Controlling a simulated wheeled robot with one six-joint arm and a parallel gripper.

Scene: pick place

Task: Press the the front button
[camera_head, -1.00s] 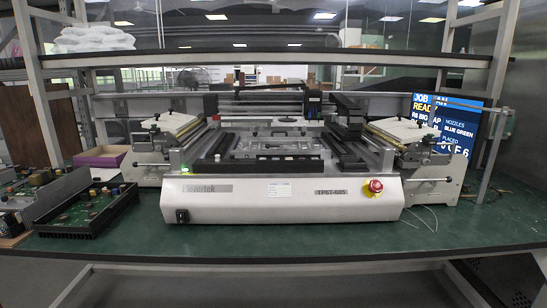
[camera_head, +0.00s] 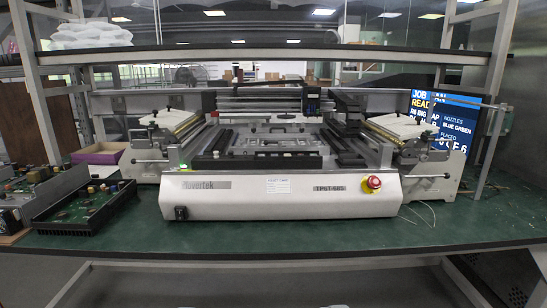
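A grey-white bench machine (camera_head: 250,206) stands on a green table. On the right of its front panel is a round red button (camera_head: 373,183) with a yellow collar. A small green lit button (camera_head: 184,168) sits at the front left corner, and a black switch (camera_head: 180,213) is low on the left of the panel. Two pale slivers show at the bottom edge, evenly spaced about the picture's middle. They may be tips of my gripper, but too little shows to tell its state. Nothing of mine touches the machine.
Circuit boards in dark trays (camera_head: 88,210) lie at the left. A blue screen (camera_head: 445,120) stands at the right. A shelf (camera_head: 270,54) spans above. The green table top (camera_head: 280,240) is mostly clear in front of the machine, with a thin cable at the right.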

